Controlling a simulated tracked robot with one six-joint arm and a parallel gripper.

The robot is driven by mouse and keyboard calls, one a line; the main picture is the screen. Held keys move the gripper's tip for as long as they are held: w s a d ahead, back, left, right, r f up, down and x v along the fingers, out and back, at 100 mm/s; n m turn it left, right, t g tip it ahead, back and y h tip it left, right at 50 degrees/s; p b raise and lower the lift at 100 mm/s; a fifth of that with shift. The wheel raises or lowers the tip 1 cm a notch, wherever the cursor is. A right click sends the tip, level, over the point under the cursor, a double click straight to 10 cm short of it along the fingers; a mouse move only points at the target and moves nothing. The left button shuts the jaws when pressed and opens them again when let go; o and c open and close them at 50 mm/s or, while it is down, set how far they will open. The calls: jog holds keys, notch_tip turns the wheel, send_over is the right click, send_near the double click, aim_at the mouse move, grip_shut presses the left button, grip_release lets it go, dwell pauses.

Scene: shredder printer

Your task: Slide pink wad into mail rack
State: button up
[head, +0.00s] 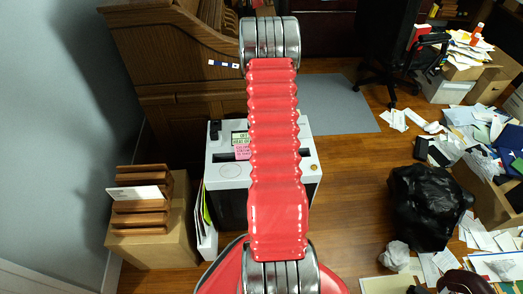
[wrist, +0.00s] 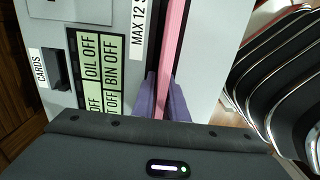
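The pink wad (wrist: 173,45) shows in the wrist view as a long, narrow pink edge beside the dark slot of the white shredder (wrist: 205,40). My gripper (wrist: 162,98) has its purple fingers on both sides of the wad's near end, with no clear gap, and appears shut on it. How deep the wad sits in the slot is hidden. In the head view my red arm covers my gripper, and a pink patch (head: 243,153) shows on the shredder's top beside it. The wooden mail rack (head: 140,222) stands at the left, with a white envelope (head: 138,193) in an upper slot.
The rack stands on a cardboard box (head: 152,250), with folders (head: 207,215) between it and the shredder. A wooden roll-top desk (head: 170,60) is behind. A black bag (head: 428,205) and scattered papers lie on the right. Bare floor (head: 360,160) lies right of the shredder.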

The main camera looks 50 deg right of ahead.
grip_shut()
jog(key=shift+r, duration=0.55)
jog(key=shift+r, duration=0.35)
jog(key=shift+r, duration=0.2)
jog(key=shift+r, duration=5.2)
